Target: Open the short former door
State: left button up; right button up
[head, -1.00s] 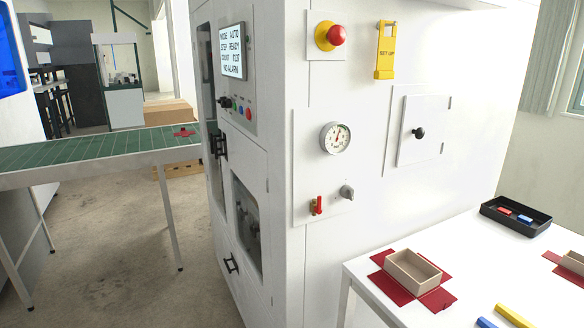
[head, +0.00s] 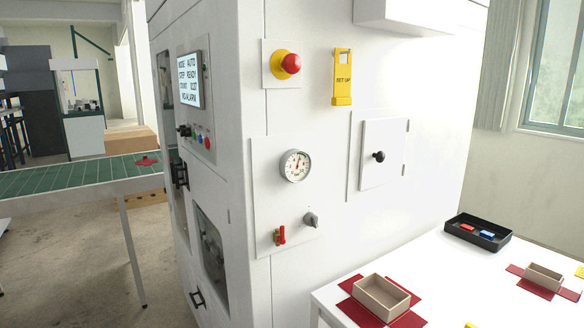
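The box former (head: 330,220) is a tall white machine in the middle of the head view. Its left face has a door with a window (head: 211,248) and black handles: an upper one (head: 180,174) and a lower one (head: 197,299). On its right face, a small square white door (head: 383,153) with a round black knob (head: 379,157) looks closed. I cannot tell which of these is the short former door. Neither of my grippers shows in the view.
A white table (head: 440,272) at lower right holds beige boxes on red blanks (head: 382,297) and a black tray (head: 478,232). A green conveyor (head: 80,178) runs along the left. An emergency stop (head: 291,63), gauge (head: 295,166) and red valve (head: 280,235) sit on the machine. Floor shows at lower left.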

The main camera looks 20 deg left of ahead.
aim_at(206, 187)
jog(key=i+j+u, duration=0.1)
jog(key=j, duration=0.35)
jog(key=i+j+u, duration=0.1)
jog(key=j, duration=0.35)
jog(key=i+j+u, duration=0.1)
jog(key=j, duration=0.35)
jog(key=i+j+u, duration=0.1)
jog(key=i+j, duration=0.15)
jog(key=j, duration=0.15)
jog(key=i+j+u, duration=0.1)
jog(key=j, duration=0.3)
jog(key=i+j+u, duration=0.1)
jog(key=i+j, duration=0.15)
jog(key=j, duration=0.15)
jog(key=i+j+u, duration=0.15)
jog(key=j, duration=0.25)
